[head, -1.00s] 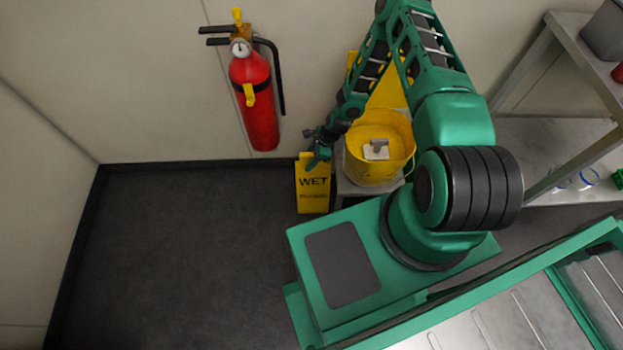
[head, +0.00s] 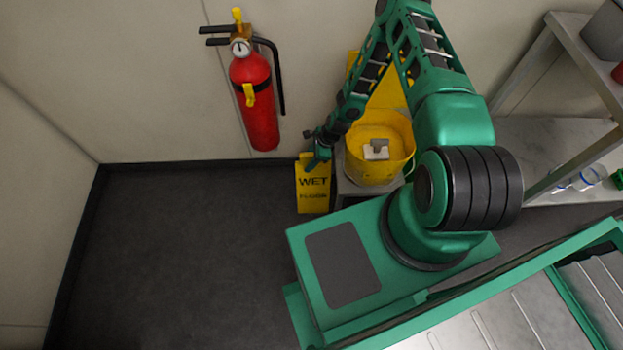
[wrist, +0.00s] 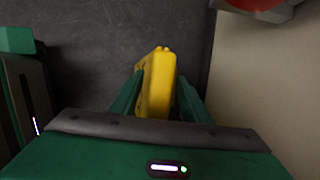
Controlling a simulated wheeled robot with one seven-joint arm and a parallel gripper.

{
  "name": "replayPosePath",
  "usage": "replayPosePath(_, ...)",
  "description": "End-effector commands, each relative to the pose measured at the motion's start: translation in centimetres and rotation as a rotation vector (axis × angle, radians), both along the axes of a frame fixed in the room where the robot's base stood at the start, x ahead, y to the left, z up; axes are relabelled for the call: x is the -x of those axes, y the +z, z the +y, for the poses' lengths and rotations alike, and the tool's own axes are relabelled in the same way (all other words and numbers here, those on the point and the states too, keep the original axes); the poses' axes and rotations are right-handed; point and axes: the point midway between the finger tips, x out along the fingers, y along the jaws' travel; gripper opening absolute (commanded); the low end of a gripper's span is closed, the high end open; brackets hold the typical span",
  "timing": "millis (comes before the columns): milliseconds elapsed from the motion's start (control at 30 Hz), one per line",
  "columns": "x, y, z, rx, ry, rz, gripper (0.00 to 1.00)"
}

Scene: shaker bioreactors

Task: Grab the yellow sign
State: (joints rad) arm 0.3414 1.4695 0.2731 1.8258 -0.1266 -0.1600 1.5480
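The yellow sign (head: 313,190) with dark "WET" lettering stands upright on the dark floor near the back wall. My gripper (head: 318,160) is at the sign's top edge in the head view. In the wrist view the top of the yellow sign (wrist: 158,85) lies between the two green fingers of my gripper (wrist: 157,95). One finger is on each side of it. The fingers look apart, with a small gap at the right finger, and I cannot see their tips fully.
A yellow bucket (head: 388,160) on a grey stand is just right of the sign. A red fire extinguisher (head: 254,105) hangs on the wall at the upper left. A metal shelf (head: 560,155) stands to the right. The floor to the left is clear.

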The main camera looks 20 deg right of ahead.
Motion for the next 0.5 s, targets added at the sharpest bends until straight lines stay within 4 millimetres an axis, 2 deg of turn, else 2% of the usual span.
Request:
replayPosePath(33,-0.01,0.01,-0.01,0.0,0.0,0.0,0.35)
replayPosePath(167,-0.02,0.01,-0.01,0.0,0.0,0.0,0.04)
replayPosePath(200,-0.01,0.01,-0.02,0.0,0.0,0.0,0.0)
replayPosePath(500,-0.02,0.0,-0.03,0.0,0.0,-0.001,0.0)
